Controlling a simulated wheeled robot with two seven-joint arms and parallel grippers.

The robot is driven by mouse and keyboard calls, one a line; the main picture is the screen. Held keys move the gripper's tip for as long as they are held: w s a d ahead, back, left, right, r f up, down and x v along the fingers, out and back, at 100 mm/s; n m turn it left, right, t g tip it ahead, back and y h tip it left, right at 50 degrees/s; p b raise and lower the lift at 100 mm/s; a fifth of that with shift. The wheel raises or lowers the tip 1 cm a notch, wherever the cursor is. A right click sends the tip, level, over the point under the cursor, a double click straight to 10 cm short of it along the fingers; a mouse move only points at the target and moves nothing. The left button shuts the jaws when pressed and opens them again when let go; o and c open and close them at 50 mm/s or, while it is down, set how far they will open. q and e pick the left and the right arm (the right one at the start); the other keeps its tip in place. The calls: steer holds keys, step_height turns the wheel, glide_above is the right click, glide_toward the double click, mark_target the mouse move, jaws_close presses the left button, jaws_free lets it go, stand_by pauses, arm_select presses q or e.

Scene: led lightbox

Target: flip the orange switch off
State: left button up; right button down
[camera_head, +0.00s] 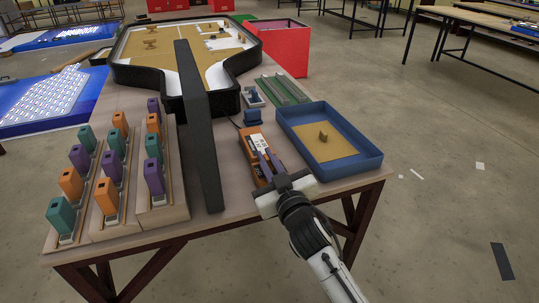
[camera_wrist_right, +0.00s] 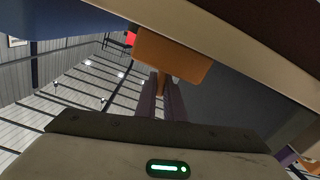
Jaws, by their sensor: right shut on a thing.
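The orange switch (camera_head: 247,136) is on the table between the black panel and the blue tray, with my right gripper covering part of it. In the right wrist view an orange block (camera_wrist_right: 172,55) with a narrow orange stem shows just beyond the fingers. My right gripper (camera_head: 264,151) reaches over the switch from the front right. In the right wrist view the fingers (camera_wrist_right: 162,82) are close together, with the orange stem between their tips. I cannot tell from these views which position the switch is in. My left gripper is not in view.
A tall black panel (camera_head: 198,130) stands left of the switch. A blue tray (camera_head: 363,163) with a small wooden piece is close on the right. Racks (camera_head: 160,213) of orange, purple and teal blocks fill the left. A blue device (camera_head: 252,117) stands behind.

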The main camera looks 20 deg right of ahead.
steer(key=shift+a+n, duration=0.2)
steer(key=shift+n, duration=0.6)
steer(key=c, duration=1.9)
jaws_free()
steer(key=shift+o, duration=0.2)
steer(key=s, duration=1)
steer(key=shift+s+d+p, duration=0.15)
steer(key=shift+p, duration=0.15)
steer(key=shift+f, duration=0.1)
